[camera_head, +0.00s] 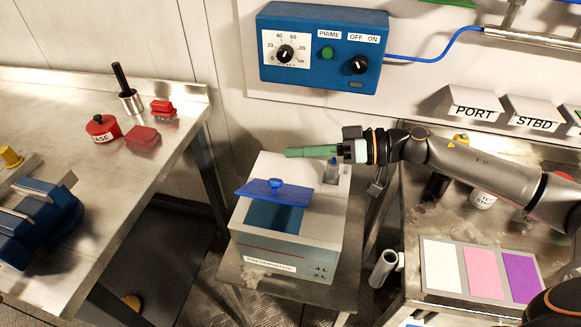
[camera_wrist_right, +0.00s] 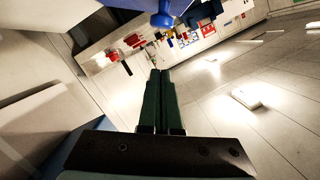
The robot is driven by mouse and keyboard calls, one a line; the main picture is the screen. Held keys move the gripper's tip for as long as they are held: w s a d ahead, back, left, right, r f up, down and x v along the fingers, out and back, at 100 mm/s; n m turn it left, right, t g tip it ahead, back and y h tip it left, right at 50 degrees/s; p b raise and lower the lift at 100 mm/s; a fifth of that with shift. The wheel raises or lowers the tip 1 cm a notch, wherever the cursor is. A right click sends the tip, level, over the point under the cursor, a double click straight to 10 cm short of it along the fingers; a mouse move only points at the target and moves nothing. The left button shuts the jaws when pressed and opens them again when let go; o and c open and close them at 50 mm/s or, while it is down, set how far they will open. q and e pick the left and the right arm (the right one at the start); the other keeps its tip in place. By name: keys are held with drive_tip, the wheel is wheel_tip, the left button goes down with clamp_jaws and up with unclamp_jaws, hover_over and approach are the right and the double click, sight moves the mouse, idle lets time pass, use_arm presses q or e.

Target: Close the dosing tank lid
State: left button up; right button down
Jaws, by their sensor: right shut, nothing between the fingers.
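The dosing tank (camera_head: 235,243) is a grey-white box on a low stand in the middle of the head view, with a dark blue opening in its top. Its blue lid (camera_head: 254,189) with a knob (camera_head: 275,184) stands raised and tilted over the opening. My right gripper (camera_head: 288,153) has green fingers, shut and empty. It is above the back of the tank, behind the lid, pointing left. In the right wrist view the shut fingers (camera_wrist_right: 158,75) show, with the blue knob (camera_wrist_right: 162,19) just beyond their tips. My left gripper is not in view.
A blue control box (camera_head: 322,75) hangs on the wall behind the tank. A steel bench (camera_head: 60,120) with red items and a blue vise (camera_head: 40,225) is at left. A right-hand bench (camera_head: 415,215) carries bottles and a colour card (camera_head: 482,270).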

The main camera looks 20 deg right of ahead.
sight(290, 192)
drive_tip(key=a+f, duration=0.2)
drive_tip(key=shift+s+f+b, duration=0.3)
drive_tip(key=shift+s+f, duration=0.05)
drive_tip(key=shift+f, duration=0.05)
drive_tip(key=shift+s+a+f, duration=0.2)
drive_tip(key=shift+a+f, duration=0.05)
drive_tip(key=shift+f, duration=0.2)
